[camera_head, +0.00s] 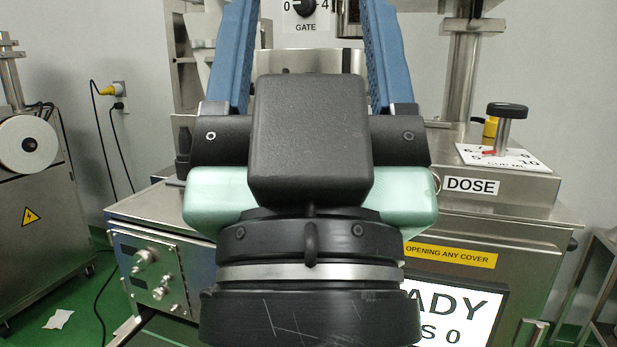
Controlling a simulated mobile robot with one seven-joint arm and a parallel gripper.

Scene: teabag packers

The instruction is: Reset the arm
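My gripper (314,60) is in the middle of the camera_head view, seen from behind its wrist. Its two blue fingers point up and stand wide apart, one on each side of the black housing. The tips run past the top edge of the picture and are hidden. Nothing shows held between the fingers. A steel machine stands behind the gripper, with a GATE dial (306,7) between the fingers at the top and a DOSE label (470,186) to the right.
A black-capped knob (507,112) rises over a scale plate on the right. A lit screen (462,310) sits low on the machine front, partly behind my wrist. A second machine with a white roll (27,144) stands at the left. Green floor shows between them.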

